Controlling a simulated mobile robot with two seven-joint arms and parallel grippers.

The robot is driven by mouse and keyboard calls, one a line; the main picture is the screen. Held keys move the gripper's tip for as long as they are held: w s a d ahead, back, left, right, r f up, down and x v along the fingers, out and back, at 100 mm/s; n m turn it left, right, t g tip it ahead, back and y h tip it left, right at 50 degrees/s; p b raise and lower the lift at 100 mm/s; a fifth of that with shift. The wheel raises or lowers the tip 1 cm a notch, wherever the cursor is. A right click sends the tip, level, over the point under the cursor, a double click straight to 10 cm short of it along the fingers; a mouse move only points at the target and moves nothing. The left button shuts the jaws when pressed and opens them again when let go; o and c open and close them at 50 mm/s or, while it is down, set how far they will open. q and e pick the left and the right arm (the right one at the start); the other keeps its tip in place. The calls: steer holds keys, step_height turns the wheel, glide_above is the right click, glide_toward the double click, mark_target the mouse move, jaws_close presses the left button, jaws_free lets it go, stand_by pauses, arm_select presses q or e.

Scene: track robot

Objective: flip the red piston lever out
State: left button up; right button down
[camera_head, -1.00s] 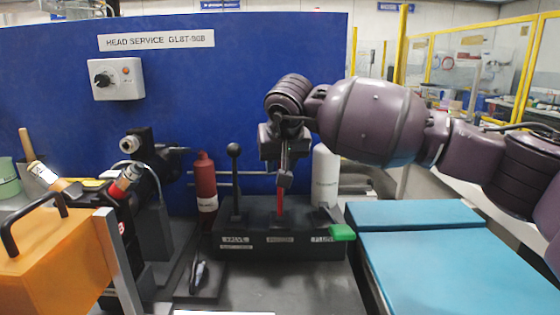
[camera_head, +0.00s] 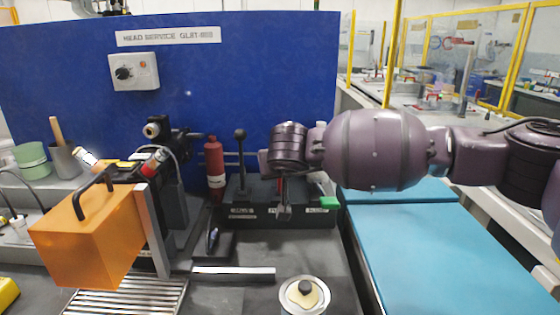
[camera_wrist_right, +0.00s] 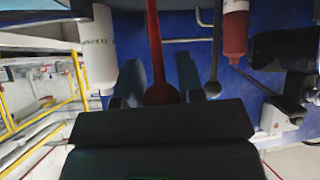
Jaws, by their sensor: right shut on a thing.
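The red piston lever (camera_wrist_right: 154,50) shows in the right wrist view as a long red bar with a round knob at its lower end. Its bar passes between the dark fingers of my right gripper (camera_wrist_right: 161,75), which is shut on it. There the gripper and wrist hide most of the red lever. The middle label is partly covered. My left gripper is not in view.
A black ball-topped lever (camera_head: 240,160) stands left of my gripper, beside a red bottle (camera_head: 214,165). A green piece (camera_head: 329,203) is at the block's right end. An orange box (camera_head: 88,240) stands at left, a round tin (camera_head: 305,295) in front, and a clear blue mat (camera_head: 440,250) at right.

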steer(key=shift+s+f, duration=0.2)
steer(key=shift+f, duration=0.15)
steer(key=c, duration=0.8)
jaws_free()
steer(key=shift+r, duration=0.1)
steer(key=shift+s+r, duration=0.1)
steer(key=shift+r, duration=0.15)
steer(key=p+v, duration=0.2)
steer(key=v, duration=0.8)
steer(key=shift+s, duration=0.25)
